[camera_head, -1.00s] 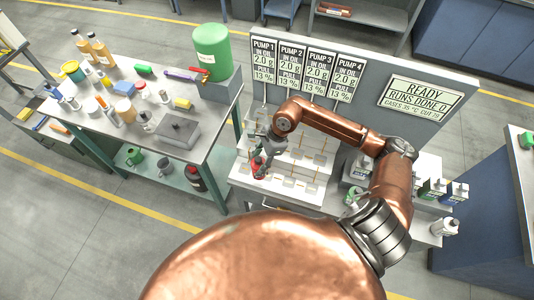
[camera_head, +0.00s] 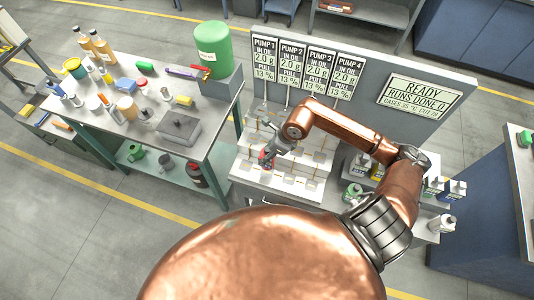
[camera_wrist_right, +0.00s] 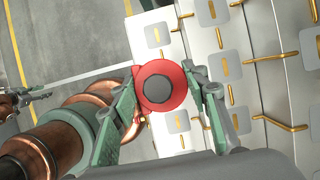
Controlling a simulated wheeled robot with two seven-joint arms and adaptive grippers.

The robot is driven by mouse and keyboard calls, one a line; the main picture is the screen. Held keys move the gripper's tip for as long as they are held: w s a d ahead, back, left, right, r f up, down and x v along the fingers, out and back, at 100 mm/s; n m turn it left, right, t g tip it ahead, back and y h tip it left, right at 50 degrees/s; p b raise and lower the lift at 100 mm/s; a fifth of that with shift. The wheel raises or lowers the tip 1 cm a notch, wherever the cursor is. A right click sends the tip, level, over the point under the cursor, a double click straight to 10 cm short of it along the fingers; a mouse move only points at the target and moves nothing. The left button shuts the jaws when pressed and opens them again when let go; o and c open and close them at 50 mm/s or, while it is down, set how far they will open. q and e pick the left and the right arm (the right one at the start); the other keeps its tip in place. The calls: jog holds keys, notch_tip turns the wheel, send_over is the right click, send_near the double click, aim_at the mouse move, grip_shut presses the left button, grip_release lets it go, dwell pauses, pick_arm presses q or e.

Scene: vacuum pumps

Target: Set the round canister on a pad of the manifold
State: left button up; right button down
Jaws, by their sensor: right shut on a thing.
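The round canister is red with a dark round cap. In the right wrist view the canister (camera_wrist_right: 160,86) sits between the two fingers of my right gripper (camera_wrist_right: 162,98), which is shut on it. In the head view the red canister (camera_head: 265,159) shows below my right gripper (camera_head: 268,152), over the left part of the white stepped manifold (camera_head: 274,190). The manifold has rows of grey square pads (camera_wrist_right: 229,36) and gold pipes. I cannot tell whether the canister touches a pad; its underside is hidden. A dark gripper, likely my left one (camera_wrist_right: 32,97), shows small at the wrist view's left edge.
A crowded bench (camera_head: 205,150) with bottles and a green tank (camera_head: 212,51) is at left. Several small containers (camera_head: 352,194) stand to the right of the manifold.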

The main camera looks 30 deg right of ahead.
jog(key=shift+f+b, duration=1.3)
jog(key=shift+f, duration=0.15)
jog(key=shift+f+b, duration=0.95)
jog(key=shift+f, duration=0.1)
jog(key=shift+f, duration=0.1)
jog(key=shift+f+b, duration=0.65)
jog(key=shift+b, duration=0.05)
jog(key=shift+f, duration=0.2)
jog(key=c, duration=1)
grip_release()
jog(key=shift+c, duration=0.2)
jog(key=v, duration=1.2)
